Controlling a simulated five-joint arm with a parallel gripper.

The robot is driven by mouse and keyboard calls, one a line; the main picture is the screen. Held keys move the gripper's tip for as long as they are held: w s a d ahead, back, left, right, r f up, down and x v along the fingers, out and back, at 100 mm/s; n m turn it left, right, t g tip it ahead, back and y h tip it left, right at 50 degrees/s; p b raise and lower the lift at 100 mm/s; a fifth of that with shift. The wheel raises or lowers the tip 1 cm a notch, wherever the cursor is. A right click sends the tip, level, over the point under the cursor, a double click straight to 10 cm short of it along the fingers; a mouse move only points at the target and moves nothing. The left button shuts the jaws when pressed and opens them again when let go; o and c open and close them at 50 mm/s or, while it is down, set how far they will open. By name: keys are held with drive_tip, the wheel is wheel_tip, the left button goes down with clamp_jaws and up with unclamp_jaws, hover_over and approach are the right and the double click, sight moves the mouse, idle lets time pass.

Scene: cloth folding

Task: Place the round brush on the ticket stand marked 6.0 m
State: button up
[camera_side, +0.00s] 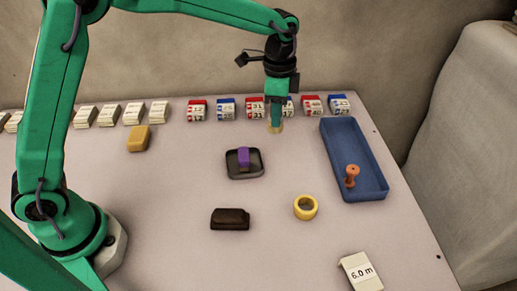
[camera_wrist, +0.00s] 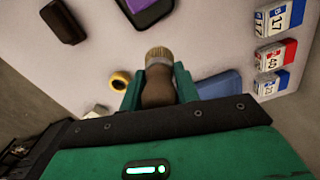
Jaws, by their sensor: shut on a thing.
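The round brush (camera_wrist: 159,88), with a brown handle and tan bristles, is between the green jaws of my gripper (camera_wrist: 166,76) in the wrist view. My gripper is shut on it. In the side view my gripper (camera_side: 276,120) is at the back of the table, in front of the row of calendar-like blocks, and the tan bristles (camera_side: 275,128) show below the jaws. The ticket stand marked 6.0 m (camera_side: 361,272) is a white block at the front right of the table, far from my gripper. Nothing lies on it.
A blue tray (camera_side: 335,145) holds an orange-brown peg (camera_side: 351,175). A yellow ring (camera_side: 305,207), a dark brown block (camera_side: 230,219) and a dark dish (camera_side: 258,168) with a purple block (camera_side: 243,156) stand mid-table. A yellow block (camera_side: 139,138) is left. The front middle is clear.

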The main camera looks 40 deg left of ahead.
drive_tip(key=s+d+m, duration=0.2)
drive_tip(key=d, duration=0.7)
drive_tip(key=s+d+m, duration=0.1)
drive_tip(key=s+d, duration=0.1)
drive_tip(key=d, duration=0.7)
drive_tip(key=m, duration=0.4)
approach(363, 274)
drive_tip(key=shift+f, duration=1.95)
drive_tip(key=shift+f, duration=0.2)
drive_tip(key=o, duration=1)
drive_tip(key=shift+r, duration=0.15)
